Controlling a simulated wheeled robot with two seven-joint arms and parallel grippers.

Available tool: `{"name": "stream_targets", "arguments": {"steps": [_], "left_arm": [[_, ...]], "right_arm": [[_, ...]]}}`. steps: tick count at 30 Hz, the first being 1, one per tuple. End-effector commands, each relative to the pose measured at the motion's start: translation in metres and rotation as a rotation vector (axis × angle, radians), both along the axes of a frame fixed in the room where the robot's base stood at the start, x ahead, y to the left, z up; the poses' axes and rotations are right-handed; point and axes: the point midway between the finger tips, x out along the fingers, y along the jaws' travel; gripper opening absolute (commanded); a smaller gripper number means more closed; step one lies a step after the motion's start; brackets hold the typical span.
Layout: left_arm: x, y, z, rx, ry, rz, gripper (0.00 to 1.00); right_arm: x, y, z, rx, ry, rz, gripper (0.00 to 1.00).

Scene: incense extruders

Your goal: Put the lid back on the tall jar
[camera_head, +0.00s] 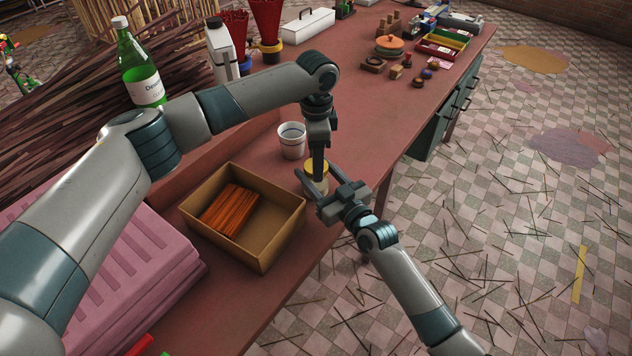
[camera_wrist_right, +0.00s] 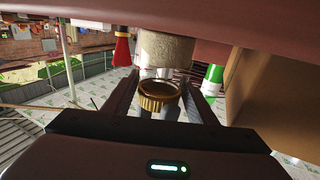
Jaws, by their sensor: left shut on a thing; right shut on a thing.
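In the head view the yellow lid (camera_head: 308,165) is partly hidden by my left gripper.
A cardboard box (camera_head: 278,238) with orange sticks (camera_head: 230,210) stands close to the left of the jar. A green bottle (camera_head: 140,70) and white jug (camera_head: 222,55) stand farther back. The table to the right is clear up to small wooden pieces.

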Motion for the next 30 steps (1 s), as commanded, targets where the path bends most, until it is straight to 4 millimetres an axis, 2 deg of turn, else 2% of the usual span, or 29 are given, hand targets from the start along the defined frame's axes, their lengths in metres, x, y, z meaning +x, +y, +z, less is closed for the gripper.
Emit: {"name": "stream_targets", "arguments": {"steps": [2,3,5,6,17,30], "left_arm": [[0.001,0.002,0.000,0.003,-0.003,0.002,0.21],[0.001,0.002,0.000,0.003,-0.002,0.002,0.50],[0.001,0.002,0.000,0.003,-0.002,0.003,0.65],[0.001,0.002,0.000,0.003,-0.002,0.003,0.67],[0.000,0.001,0.003,0.002,0.001,0.002,0.67],[0.000,0.000,0.043,0.000,0.000,0.003,0.67]], "right_arm": [[0.000,-0.001,0.000,0.000,0.000,-0.001,0.00],[0.000,-0.001,0.000,0.000,0.000,-0.001,0.00],[0.000,-0.001,0.000,0.000,0.000,-0.001,0.00],[0.000,-0.001,0.000,0.000,0.000,-0.001,0.00],[0.001,-0.001,0.000,0.000,0.000,-0.002,0.00],[0.000,-0.001,0.000,0.000,0.000,-0.001,0.00]]}}
